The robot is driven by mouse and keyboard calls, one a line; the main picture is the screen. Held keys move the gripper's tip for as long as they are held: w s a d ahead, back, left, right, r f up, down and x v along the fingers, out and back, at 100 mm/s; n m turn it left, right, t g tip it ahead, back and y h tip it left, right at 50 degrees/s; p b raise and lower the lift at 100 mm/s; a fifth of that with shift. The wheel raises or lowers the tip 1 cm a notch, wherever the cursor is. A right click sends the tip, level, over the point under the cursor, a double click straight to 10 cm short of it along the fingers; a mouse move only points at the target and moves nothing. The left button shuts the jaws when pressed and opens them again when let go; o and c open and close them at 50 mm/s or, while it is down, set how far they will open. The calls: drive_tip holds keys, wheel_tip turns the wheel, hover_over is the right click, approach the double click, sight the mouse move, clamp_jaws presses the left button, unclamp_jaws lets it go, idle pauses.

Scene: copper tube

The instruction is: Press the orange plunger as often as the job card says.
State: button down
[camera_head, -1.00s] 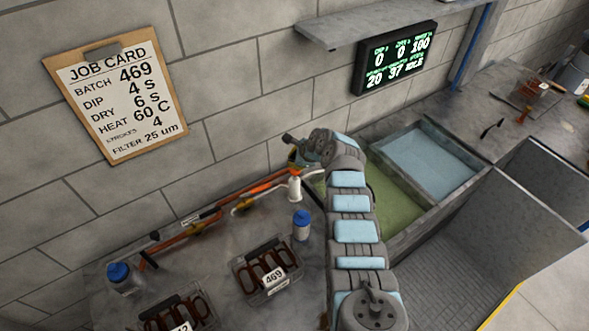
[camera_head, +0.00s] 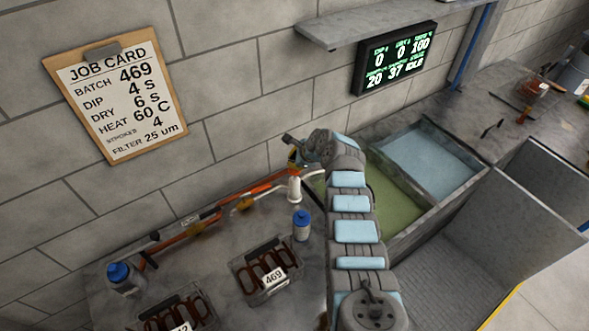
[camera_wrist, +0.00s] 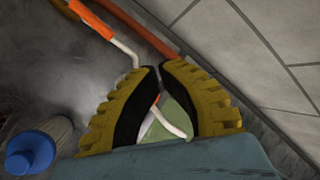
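The job card (camera_head: 118,100) hangs on the wall at the left of the head view and reads "STROKES 4". My gripper (camera_wrist: 161,68) has yellow fingers with black pads, and their tips come together in the wrist view. A small orange part (camera_wrist: 155,103), which may be the plunger, and a curved white spout (camera_wrist: 170,122) show through the gap behind the fingers. In the head view the white pump body (camera_head: 294,189) stands just below my gripper (camera_head: 294,160), which is small and partly hidden by my wrist. I cannot tell whether they touch.
Blue-capped bottles (camera_head: 301,226) and crates, one labelled 469 (camera_head: 270,275), stand on the bench. Green and blue basins (camera_head: 430,160) lie to the right. The display (camera_head: 396,58) shows 0, 0, 100, 20, 37 and IDLE.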

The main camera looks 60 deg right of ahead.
drive_tip(key=shift+f, duration=0.15)
drive_tip(key=shift+f, duration=0.25)
drive_tip(key=shift+f+b, duration=1.1)
drive_tip(key=shift+f, duration=0.6)
idle(2.1)
drive_tip(key=shift+r, duration=0.1)
drive_tip(key=shift+r+p, duration=2)
drive_tip(key=shift+p, duration=0.25)
drive_tip(key=shift+r, duration=0.1)
wheel_tip(320, 180, up, 5)
drive_tip(key=p, duration=0.5)
idle(0.6)
